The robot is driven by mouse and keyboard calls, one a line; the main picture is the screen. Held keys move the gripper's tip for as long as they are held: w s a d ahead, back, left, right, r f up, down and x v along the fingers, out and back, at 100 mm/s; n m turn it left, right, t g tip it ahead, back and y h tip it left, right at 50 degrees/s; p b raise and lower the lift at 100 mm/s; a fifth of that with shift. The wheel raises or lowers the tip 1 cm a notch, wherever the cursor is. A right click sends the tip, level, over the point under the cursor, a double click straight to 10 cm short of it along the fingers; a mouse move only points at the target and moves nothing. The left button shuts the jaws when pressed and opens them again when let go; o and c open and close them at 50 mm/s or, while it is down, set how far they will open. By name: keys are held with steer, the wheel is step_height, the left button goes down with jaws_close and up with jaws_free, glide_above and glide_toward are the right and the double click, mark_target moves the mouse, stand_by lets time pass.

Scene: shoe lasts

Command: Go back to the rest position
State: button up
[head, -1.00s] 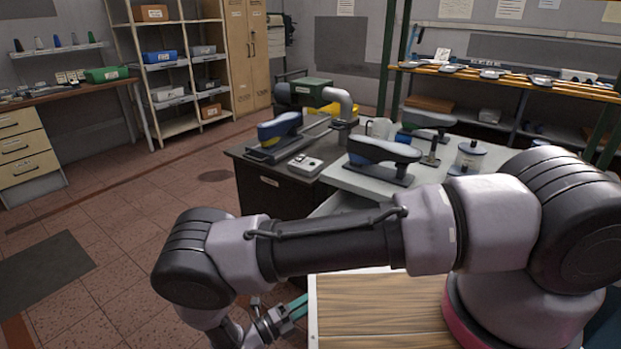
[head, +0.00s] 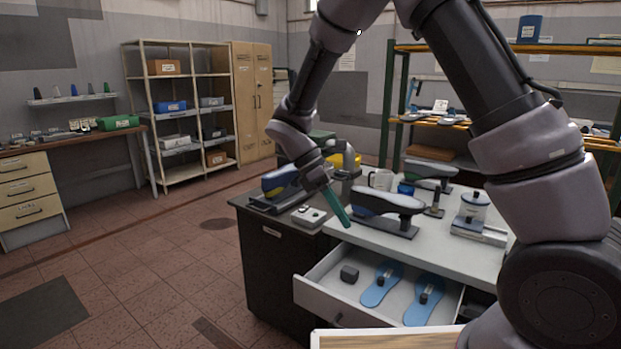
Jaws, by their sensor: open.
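My gripper (head: 341,211) hangs from my raised arm in front of the workbench. Its teal fingers point down and to the right, and they overlap the left end of a dark shoe last on a stand (head: 386,210) in the picture. The fingers are seen nearly edge-on. No object shows between them, and the gripper is open. Its distance from the bench top is hard to judge.
Floor at left is clear.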

steer(key=s+d+r+m+t+y, duration=0.4)
steer(key=s+d+r+m+t, duration=0.1)
steer(key=d+r+m, duration=0.4)
steer(key=s+d+r+m+t+y, duration=0.4)
steer(key=d+r+m, duration=0.4)
steer(key=r+m, duration=0.5)
step_height(320, 180, up, 2)
steer(key=shift+s+d+t, duration=0.4)
steer(key=shift+s+t, duration=0.05)
steer(key=shift+t, duration=0.15)
